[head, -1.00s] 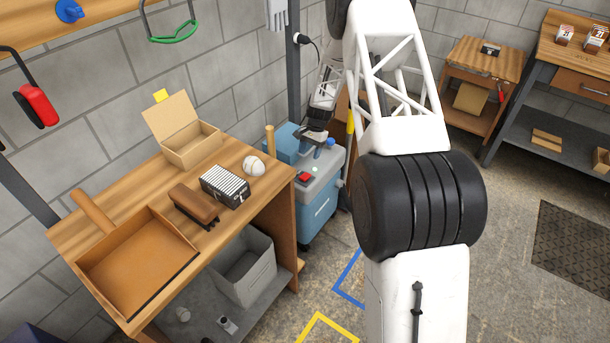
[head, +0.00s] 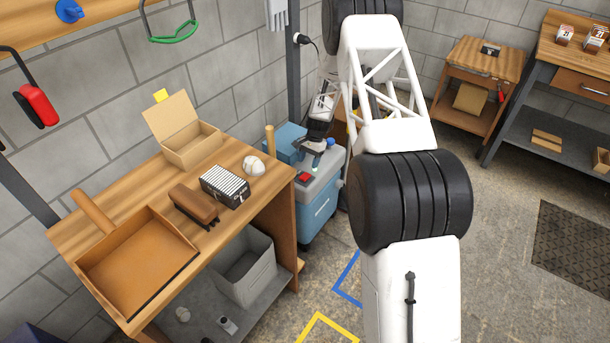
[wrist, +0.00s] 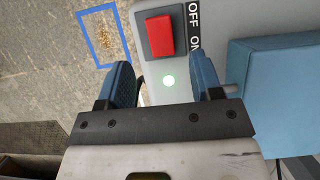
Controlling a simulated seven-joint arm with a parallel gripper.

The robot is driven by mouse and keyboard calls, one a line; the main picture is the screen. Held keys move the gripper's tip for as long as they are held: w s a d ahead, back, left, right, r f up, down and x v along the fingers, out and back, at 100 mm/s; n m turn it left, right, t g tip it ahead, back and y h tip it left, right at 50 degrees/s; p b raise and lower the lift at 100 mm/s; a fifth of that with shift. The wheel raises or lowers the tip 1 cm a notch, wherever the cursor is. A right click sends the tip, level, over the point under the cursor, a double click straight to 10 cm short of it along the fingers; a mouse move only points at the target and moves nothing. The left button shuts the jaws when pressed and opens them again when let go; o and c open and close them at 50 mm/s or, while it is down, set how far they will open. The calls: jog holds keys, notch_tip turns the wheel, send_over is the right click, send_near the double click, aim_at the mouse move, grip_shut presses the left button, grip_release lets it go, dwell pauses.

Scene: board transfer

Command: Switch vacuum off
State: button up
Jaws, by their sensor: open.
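The vacuum (head: 318,208) is a blue machine with a grey top, standing on the floor just right of the workbench. Its red rocker switch (wrist: 160,36) sits on a dark plate beside the printed words OFF and ON; it also shows in the head view (head: 304,177). The switch lies beyond the fingertips. In the head view, my gripper (head: 316,160) is small and partly hard to make out.
The workbench (head: 262,196) holds a dustpan (head: 140,262), a brush, a striped box, a white crumpled ball and an open cardboard box. A blue block (wrist: 275,85) rises right of my fingers. A blue floor outline (wrist: 103,38) marks clear floor at left.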

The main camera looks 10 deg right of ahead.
aim_at(304, 177)
jog(key=shift+x, duration=3.35)
jog(key=c, duration=0.9)
jog(key=shift+c, duration=0.2)
jog(key=shift+s+a+f+t+h, duration=0.1)
jog(key=shift+s+t+h, duration=0.05)
jog(key=shift+t+h, duration=0.65)
jog(key=shift+s+a+t+h, duration=0.1)
jog(key=shift+s+t+h, duration=0.1)
jog(key=shift+t+h, duration=0.6)
jog(key=o, duration=0.9)
jog(key=shift+o, duration=0.2)
